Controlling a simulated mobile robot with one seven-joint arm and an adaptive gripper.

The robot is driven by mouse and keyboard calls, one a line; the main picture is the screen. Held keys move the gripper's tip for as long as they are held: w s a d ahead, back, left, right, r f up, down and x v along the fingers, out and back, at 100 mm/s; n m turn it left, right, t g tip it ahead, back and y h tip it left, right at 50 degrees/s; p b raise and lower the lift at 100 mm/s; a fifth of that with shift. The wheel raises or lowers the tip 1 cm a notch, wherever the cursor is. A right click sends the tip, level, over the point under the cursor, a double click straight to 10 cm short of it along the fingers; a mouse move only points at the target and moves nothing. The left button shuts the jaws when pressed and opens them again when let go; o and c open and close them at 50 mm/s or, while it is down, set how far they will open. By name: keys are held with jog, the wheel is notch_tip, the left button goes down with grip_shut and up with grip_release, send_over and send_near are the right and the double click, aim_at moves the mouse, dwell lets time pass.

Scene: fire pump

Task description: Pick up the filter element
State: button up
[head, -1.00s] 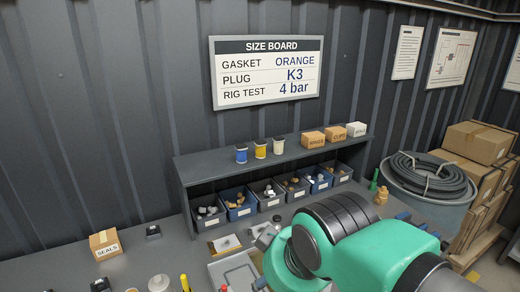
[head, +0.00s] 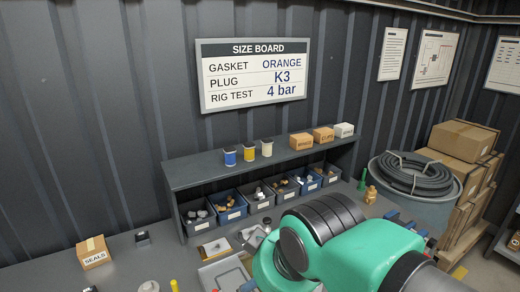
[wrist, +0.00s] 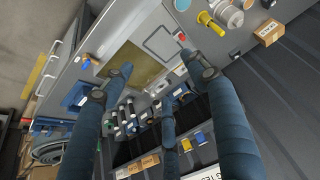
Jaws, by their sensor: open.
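I cannot pick out the filter element with certainty. A white round part (head: 149,287) sits at the bottom edge of the head view, left of my arm. A similar pale round part (wrist: 230,15) shows at the top right of the wrist view, beside a yellow part (wrist: 210,22). My gripper (wrist: 160,72) is open in the wrist view, its dark blue fingers spread with nothing held between them. It is above the bench, over a pale tray with a brownish panel (wrist: 135,65). In the head view my green arm hides the gripper.
A grey shelf (head: 270,162) stands at the wall, with several bins of small parts beneath and cups and boxes on top. A SEALS box (head: 94,252) is on the bench at left. A hose coil (head: 415,172) lies in a tub at right, beside stacked cartons (head: 462,141).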

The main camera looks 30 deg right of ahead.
jog(key=shift+r, duration=0.1)
jog(key=w+d+r+m+g+p, duration=0.1)
jog(key=w+d+r+m+p, duration=0.35)
jog(key=w+r, duration=0.65)
jog(key=w+d+r+m+g+p, duration=0.15)
jog(key=w+r+m+p, duration=0.55)
jog(key=w, duration=0.8)
jog(key=m+g+p, duration=0.3)
jog(key=m+p, duration=0.7)
jog(key=m, duration=0.6)
send_over(230, 149)
jog(key=shift+w+f+n, duration=0.1)
jog(key=shift+f+n, duration=0.15)
jog(key=shift+f, duration=1.55)
jog(key=shift+f+b, duration=0.35)
jog(key=shift+f, duration=3.9)
jog(key=shift+f, duration=0.1)
